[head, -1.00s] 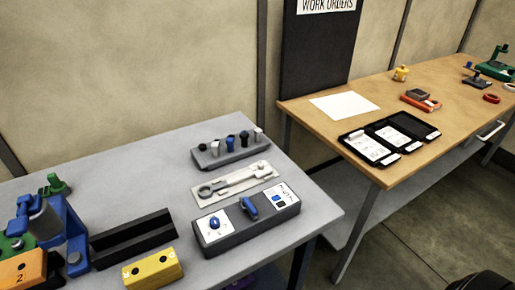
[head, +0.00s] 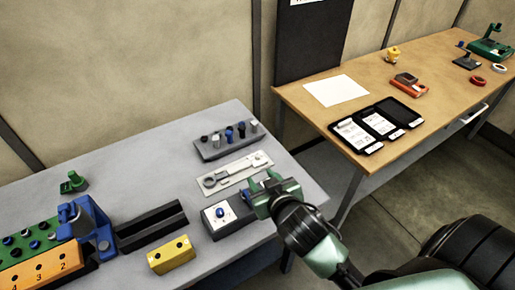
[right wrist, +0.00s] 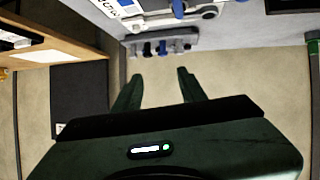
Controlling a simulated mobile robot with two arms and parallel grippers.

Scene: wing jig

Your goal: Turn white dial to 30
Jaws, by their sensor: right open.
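A dark grey control box (head: 228,228) sits near the front right of the grey table. My right gripper (head: 262,184), green, is over the box's right half and hides the blue lever and the white label there. In the right wrist view my right gripper (right wrist: 160,74) is open, with nothing between its fingers. Part of a blue knob (right wrist: 178,9) shows at that view's top edge. My left gripper is not in view.
Behind the box lie a light plate with a wrench-shaped piece (head: 236,174) and a grey rack of pegs (head: 226,147). To the left are a black channel block (head: 150,226), a yellow block (head: 170,256) and a blue clamp (head: 92,226). A wooden table (head: 300,98) stands behind right.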

